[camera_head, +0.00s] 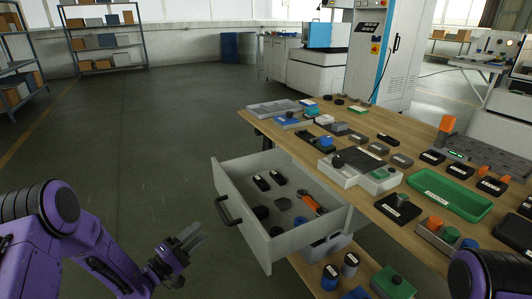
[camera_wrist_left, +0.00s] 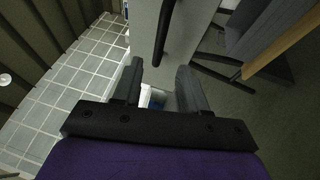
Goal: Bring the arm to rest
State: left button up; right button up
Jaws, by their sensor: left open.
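My left arm is purple and black and comes in from the left in the head view. Its gripper (camera_head: 192,238) is out over the floor, left of the open drawer and apart from the drawer's black handle (camera_head: 228,211). In the left wrist view the two dark fingers of this gripper (camera_wrist_left: 160,83) stand apart with nothing held between them. The drawer's pale front with a dark handle (camera_wrist_left: 163,35) shows beyond the fingers. Of my right arm only a purple and black link shows at the lower right of the head view; its gripper is out of frame.
The pulled-out drawer (camera_head: 248,222) holds several dark parts and an orange-handled item (camera_head: 312,203). The wooden table (camera_head: 283,137) to its right carries many blocks and a green tray (camera_head: 448,193). The floor (camera_head: 140,140) left of the drawer is clear.

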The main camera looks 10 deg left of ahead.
pick_arm(q)
jog(key=s+f+m+g+y, duration=0.4)
jog(key=s+f+g+y, duration=0.5)
jog(key=f, duration=0.7)
jog(key=s+f+m+g+y, duration=0.1)
jog(key=s+f+g+y, duration=0.15)
jog(key=s, duration=0.95)
jog(key=s+f+m+g+y, duration=0.1)
jog(key=s+f+m+g, duration=0.15)
jog(key=s, duration=0.95)
notch_tip(320, 180, up, 16)
jog(key=n+p, duration=0.1)
jog(key=p, duration=1.6)
jog(key=shift+w+d+g, duration=0.15)
jog(key=shift+d+g, duration=0.15)
jog(key=shift+d, duration=0.05)
